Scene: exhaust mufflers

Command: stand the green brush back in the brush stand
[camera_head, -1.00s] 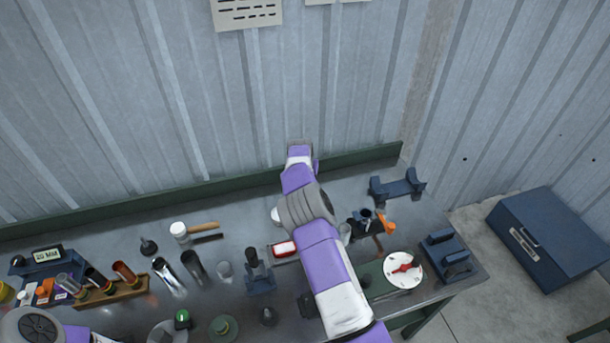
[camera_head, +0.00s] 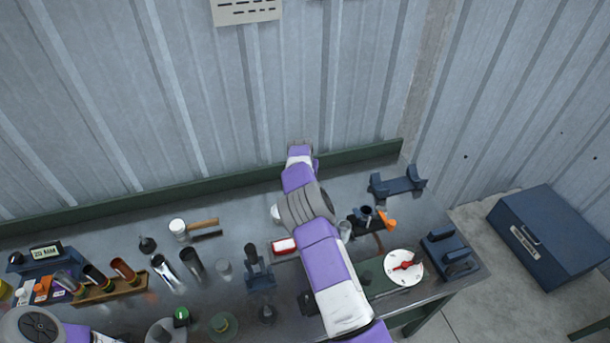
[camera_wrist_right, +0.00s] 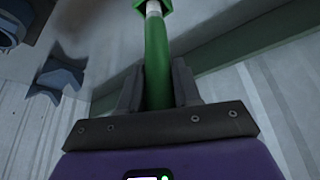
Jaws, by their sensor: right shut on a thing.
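The green brush shows in the right wrist view as a green handle (camera_wrist_right: 157,50) with a pale collar and a wider green part at the top edge. My right gripper (camera_wrist_right: 157,78) is shut on the handle, one dark finger on each side. In the head view my right gripper (camera_head: 299,147) is at the back of the bench near the wall, and the brush is hidden there. I cannot tell for sure which item is the brush stand; a small blue holder (camera_head: 261,282) with a dark upright piece stands mid-bench. My left gripper is out of view.
Blue cradles (camera_head: 398,186) and a blue block (camera_head: 440,248) stand at the right. A white dial (camera_head: 403,267) lies near the front right. Metal tubes (camera_head: 192,263), a hammer (camera_head: 195,228) and a wooden rack (camera_head: 110,290) crowd the left. The back strip of the bench is mostly clear.

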